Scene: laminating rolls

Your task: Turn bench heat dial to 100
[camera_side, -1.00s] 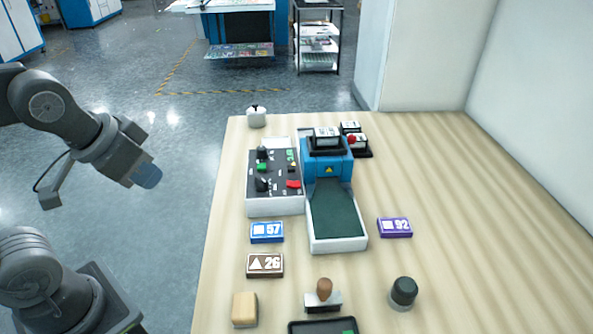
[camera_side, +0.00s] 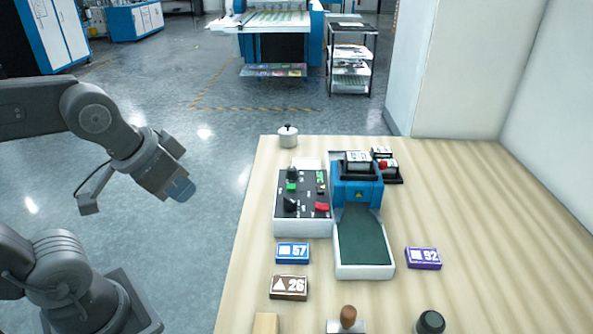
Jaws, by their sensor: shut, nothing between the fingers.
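A control panel (camera_side: 308,228) with a black top stands on the wooden table. It carries two black knobs, one at the back (camera_side: 292,174) and one at the front (camera_side: 290,204). A separate dark round knob (camera_side: 430,322) stands at the table's front right, cut by the picture edge. I cannot tell which knob is the bench heat dial, and no scale or pointer reading is legible. My gripper (camera_side: 181,190) has a blue tip and hangs left of the table, clear of the panel and knobs. It is shut and empty.
A blue laminator (camera_side: 356,192) with a green bed adjoins the panel's right. Tiles marked 57 (camera_side: 293,253), 26 (camera_side: 289,287) and 92 (camera_side: 423,258) lie around it. A wooden-handled stamp (camera_side: 347,318) is in front. A small pot (camera_side: 288,136) sits at the back. The table's right side is clear.

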